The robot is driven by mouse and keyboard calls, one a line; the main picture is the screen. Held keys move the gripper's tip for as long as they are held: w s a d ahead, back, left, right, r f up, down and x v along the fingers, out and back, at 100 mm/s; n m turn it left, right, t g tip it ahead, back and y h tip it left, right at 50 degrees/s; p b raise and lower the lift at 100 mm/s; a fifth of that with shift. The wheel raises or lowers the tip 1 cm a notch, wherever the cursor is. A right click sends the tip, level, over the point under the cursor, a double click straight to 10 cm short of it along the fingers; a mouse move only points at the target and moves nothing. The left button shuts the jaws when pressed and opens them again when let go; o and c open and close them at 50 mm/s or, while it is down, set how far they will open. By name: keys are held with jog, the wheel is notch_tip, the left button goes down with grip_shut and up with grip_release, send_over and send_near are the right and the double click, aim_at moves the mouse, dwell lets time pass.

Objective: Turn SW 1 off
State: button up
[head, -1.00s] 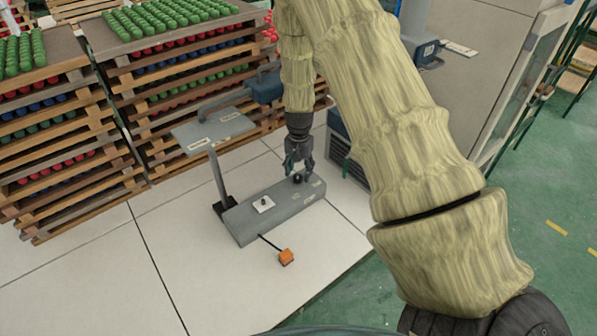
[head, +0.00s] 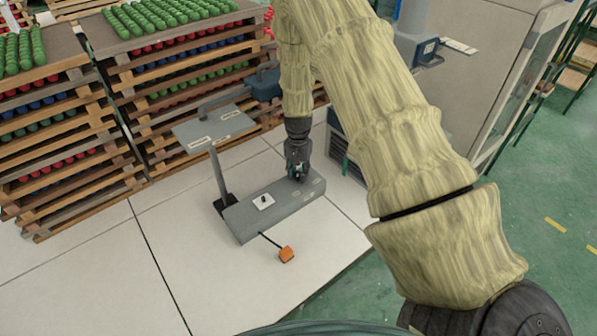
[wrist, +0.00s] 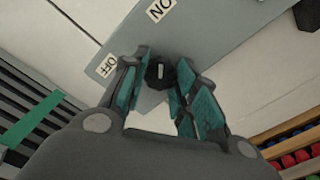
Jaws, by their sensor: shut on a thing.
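A grey switch box (head: 240,222) lies on the pale floor tiles in the head view. My gripper (head: 297,176) reaches down to its right end and hides the switch there. In the wrist view my gripper (wrist: 166,88) is shut on a black rotary knob (wrist: 158,76), with teal-padded fingers on either side. The knob's white mark runs up and down in the picture, roughly in line with the ON label (wrist: 160,9). The OFF label (wrist: 107,66) is to the knob's left. A second switch on a white plate (head: 263,202) is near the box's middle. I cannot read "SW 1" anywhere.
A post with a grey panel (head: 214,130) stands at the box's left end. An orange block (head: 286,254) hangs on a cable in front of the box. Wooden tray stacks (head: 185,75) stand behind, and a grey cabinet (head: 470,70) is at the right. Floor at left is clear.

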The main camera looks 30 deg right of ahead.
jog(key=shift+n, duration=0.5)
jog(key=n+b, duration=0.2)
jog(key=n, duration=0.1)
jog(key=shift+n, duration=0.4)
jog(key=n+b, duration=0.1)
jog(key=n, duration=0.8)
jog(key=shift+w+r+b, duration=0.1)
jog(key=shift+b, duration=0.3)
jog(key=shift+n, duration=2)
jog(key=o, duration=1)
